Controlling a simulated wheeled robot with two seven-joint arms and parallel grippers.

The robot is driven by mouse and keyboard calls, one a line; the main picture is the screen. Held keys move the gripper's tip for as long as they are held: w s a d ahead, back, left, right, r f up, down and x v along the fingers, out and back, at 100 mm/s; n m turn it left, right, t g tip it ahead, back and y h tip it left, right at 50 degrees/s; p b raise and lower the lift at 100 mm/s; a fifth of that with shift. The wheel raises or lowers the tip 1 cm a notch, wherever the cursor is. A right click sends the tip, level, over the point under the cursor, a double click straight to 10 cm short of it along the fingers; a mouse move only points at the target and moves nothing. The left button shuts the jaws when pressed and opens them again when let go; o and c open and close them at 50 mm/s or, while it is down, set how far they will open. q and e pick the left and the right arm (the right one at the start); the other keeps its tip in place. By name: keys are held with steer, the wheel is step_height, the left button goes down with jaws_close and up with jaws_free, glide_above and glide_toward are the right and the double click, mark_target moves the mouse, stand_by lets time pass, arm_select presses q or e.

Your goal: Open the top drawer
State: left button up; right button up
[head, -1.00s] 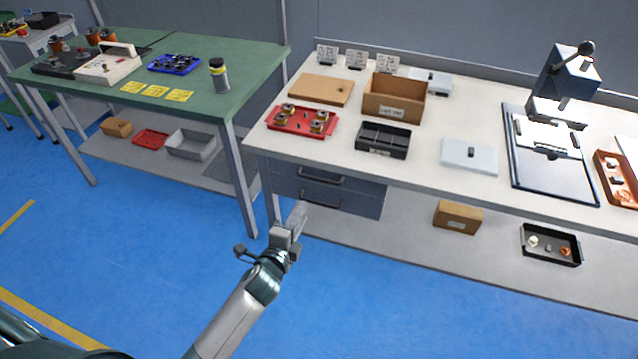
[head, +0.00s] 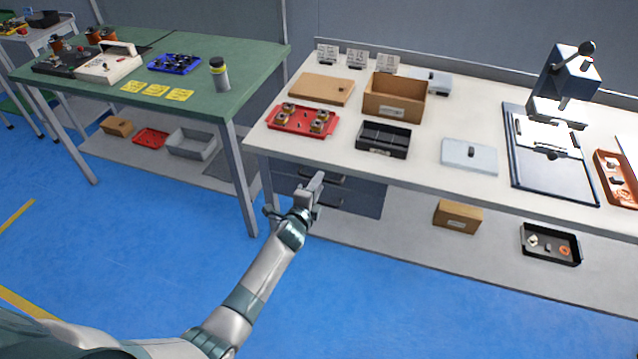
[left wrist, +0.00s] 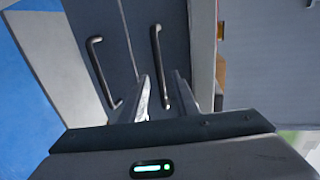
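The grey drawer unit (head: 366,198) hangs under the left end of the white bench, with two dark bar handles. Its top drawer looks shut. The top drawer's handle (head: 336,178) is partly hidden by my left gripper (head: 316,184), which is in front of it. In the left wrist view, turned sideways, the top handle (left wrist: 157,60) runs down between the two fingers of my left gripper (left wrist: 162,95). The fingers are apart, and I cannot tell whether they touch the handle. The lower drawer's handle (left wrist: 99,70) lies to the left of the fingers. My right gripper is not in view.
The white bench top (head: 425,165) overhangs the drawers and carries a red tray (head: 285,126), a black bin (head: 383,152) and a cardboard box (head: 394,113). A green table (head: 130,80) stands at left. The blue floor in front is free.

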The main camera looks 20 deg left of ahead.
arm_select(q)
steer(key=shift+w+d+f, duration=0.1)
steer(key=shift+w, duration=0.55)
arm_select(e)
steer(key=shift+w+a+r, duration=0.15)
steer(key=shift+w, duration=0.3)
arm_select(q)
jaws_close()
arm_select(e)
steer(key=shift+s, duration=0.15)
arm_select(q)
steer(key=shift+s+f, duration=0.1)
steer(key=shift+s, duration=0.05)
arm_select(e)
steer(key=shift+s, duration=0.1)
